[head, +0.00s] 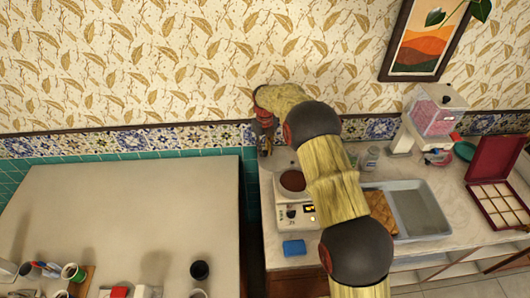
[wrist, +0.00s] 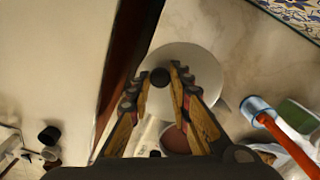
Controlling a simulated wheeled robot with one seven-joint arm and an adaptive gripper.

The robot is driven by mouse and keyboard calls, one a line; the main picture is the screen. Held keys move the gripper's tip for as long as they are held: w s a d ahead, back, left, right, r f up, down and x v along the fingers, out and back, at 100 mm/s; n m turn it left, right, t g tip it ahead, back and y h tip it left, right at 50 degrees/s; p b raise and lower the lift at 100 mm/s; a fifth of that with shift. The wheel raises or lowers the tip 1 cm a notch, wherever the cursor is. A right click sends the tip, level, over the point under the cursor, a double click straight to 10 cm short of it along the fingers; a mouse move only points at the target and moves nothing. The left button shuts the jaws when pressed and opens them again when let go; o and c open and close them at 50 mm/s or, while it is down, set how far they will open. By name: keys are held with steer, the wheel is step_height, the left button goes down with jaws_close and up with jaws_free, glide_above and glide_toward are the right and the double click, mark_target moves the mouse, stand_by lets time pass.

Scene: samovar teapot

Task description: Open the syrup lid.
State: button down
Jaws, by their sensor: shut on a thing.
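The syrup lid (wrist: 190,60) is a round pale disc with a black knob (wrist: 160,77). My gripper (wrist: 160,80) is closed on the knob, one finger on each side. In the head view my gripper (head: 265,148) is near the wall at the counter's left end, and the pale lid (head: 284,158) shows partly beside it. The white syrup warmer (head: 294,214) has an uncovered round opening with reddish-brown syrup (head: 292,181). The syrup also shows between my fingers in the wrist view (wrist: 175,140). The lid is off to the wall side of the opening; its height is unclear.
A blue block (head: 293,248) lies in front of the warmer. A metal tray (head: 415,211) with a brown item, a dispenser (head: 432,120) and an open red box (head: 494,170) stand to the right. A pale table (head: 120,215) lies left across a narrow gap.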

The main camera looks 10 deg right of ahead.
steer(key=shift+w+d+m, duration=0.1)
steer(key=shift+w+m, duration=0.2)
steer(key=c, duration=1.7)
jaws_free()
steer(key=shift+o, duration=0.3)
step_height(320, 180, up, 12)
steer(key=shift+s+f, duration=0.1)
steer(key=shift+f, duration=0.05)
